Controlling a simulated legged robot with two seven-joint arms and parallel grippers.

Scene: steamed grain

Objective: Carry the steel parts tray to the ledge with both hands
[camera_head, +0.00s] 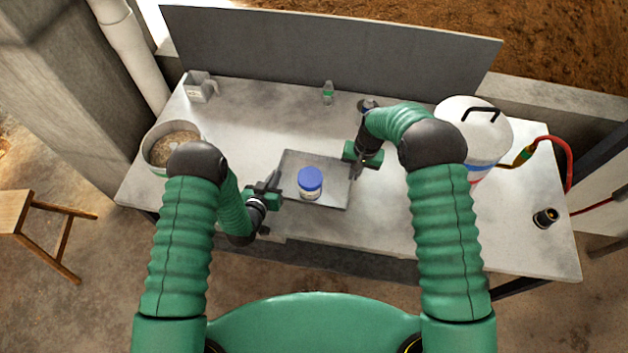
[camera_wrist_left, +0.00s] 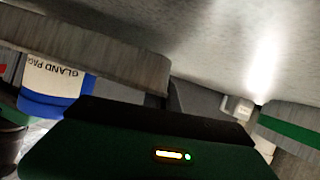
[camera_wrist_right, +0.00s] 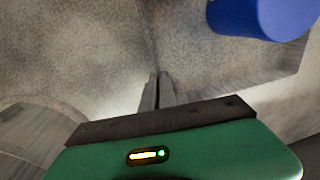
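The steel parts tray (camera_head: 330,193) lies flat and grey near the table's front middle. A jar with a blue lid (camera_head: 310,180) stands on it; its lid also shows in the right wrist view (camera_wrist_right: 262,14) and its label in the left wrist view (camera_wrist_left: 55,80). My left gripper (camera_head: 274,180) is at the tray's left edge; its fingertips are mostly hidden, so its grip is unclear. My right gripper (camera_head: 356,171) is at the tray's right edge. In the right wrist view its fingers (camera_wrist_right: 156,88) are close together, lined up on the tray's rim.
A small bottle (camera_head: 328,92) stands at the back before an upright grey panel (camera_head: 330,55). A large lidded pot (camera_head: 475,125) and a dark cylinder (camera_head: 545,218) are at right. Bare table lies behind the tray.

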